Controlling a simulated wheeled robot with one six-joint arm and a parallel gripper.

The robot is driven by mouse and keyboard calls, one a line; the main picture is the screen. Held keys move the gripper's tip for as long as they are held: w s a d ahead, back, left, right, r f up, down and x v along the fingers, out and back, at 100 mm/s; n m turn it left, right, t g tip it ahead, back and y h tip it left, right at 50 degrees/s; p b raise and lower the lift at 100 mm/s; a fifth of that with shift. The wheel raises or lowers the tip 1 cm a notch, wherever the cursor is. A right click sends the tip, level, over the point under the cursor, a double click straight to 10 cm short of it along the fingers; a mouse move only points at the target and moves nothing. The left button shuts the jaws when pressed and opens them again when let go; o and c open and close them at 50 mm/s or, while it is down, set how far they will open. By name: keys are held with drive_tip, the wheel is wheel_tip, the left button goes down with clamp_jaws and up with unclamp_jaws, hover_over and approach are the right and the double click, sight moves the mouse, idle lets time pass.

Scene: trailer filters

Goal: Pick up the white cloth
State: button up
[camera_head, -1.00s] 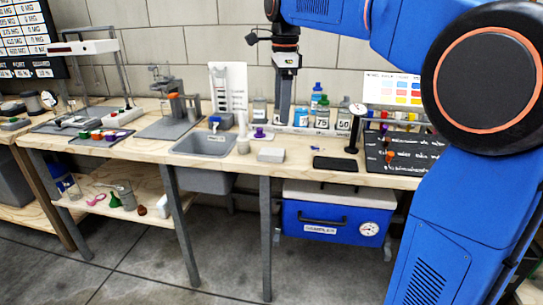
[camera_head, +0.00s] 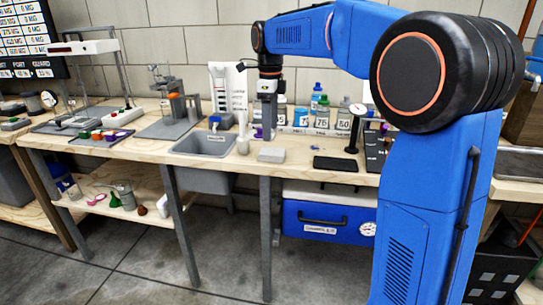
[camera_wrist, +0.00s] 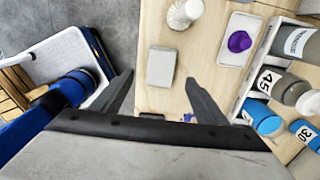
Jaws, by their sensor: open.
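The white cloth (camera_head: 271,155) is a small, flat, pale grey-white folded block on the front part of the wooden bench, right of the sink. In the wrist view the cloth (camera_wrist: 161,66) lies flat on the wood, near the line between my fingertips and beyond them. My gripper (camera_head: 267,128) points down above the bench, behind and above the cloth in the head view. In the wrist view my gripper (camera_wrist: 159,78) has its two fingers spread apart with nothing between them. The cloth is fully visible and apart from the fingers.
A pale jar (camera_wrist: 185,12) and a white dish with a purple item (camera_wrist: 239,41) are near the cloth. Bottles (camera_wrist: 291,90) stand in a rack to the right. A grey sink (camera_head: 200,146) is left, and a black pad (camera_head: 335,163) right. A blue cooler (camera_head: 325,222) sits below.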

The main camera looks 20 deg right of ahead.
sight(272, 151)
drive_tip(key=shift+d+f, duration=0.2)
drive_tip(key=shift+f, duration=3.9)
drive_tip(key=c, duration=1.1)
